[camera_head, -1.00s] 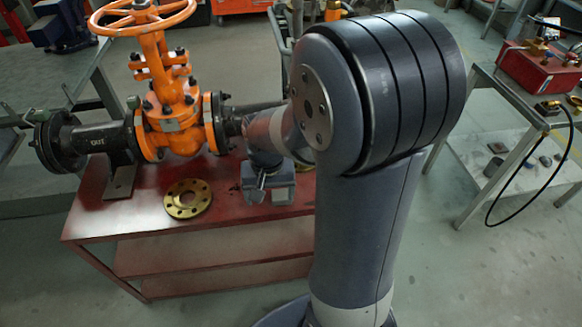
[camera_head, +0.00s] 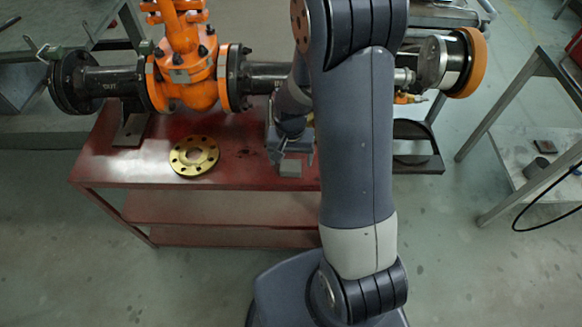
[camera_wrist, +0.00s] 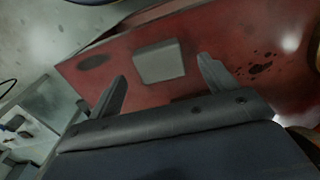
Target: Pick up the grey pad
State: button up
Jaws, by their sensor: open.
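The grey pad (camera_wrist: 160,62) lies flat on the red bench top in the wrist view, a pale grey rounded rectangle between and beyond my two fingertips. It also shows in the head view (camera_head: 290,168), just below my gripper (camera_head: 290,150). In the wrist view my gripper (camera_wrist: 165,75) is open and empty, one finger to each side of the pad's line. The fingers appear apart from the pad; their height above it is hard to judge.
A brass flange (camera_head: 194,156) lies on the red bench (camera_head: 110,165) left of the pad. The orange gate valve (camera_head: 187,75) and its black pipe (camera_head: 112,82) stand behind. A dark round spot (camera_wrist: 94,61) is near the pad. A grey side table (camera_head: 520,150) stands at the right.

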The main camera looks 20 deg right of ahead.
aim_at(291, 165)
notch_tip(291, 165, down, 3)
jog(key=shift+f, duration=0.15)
jog(key=c, duration=1.1)
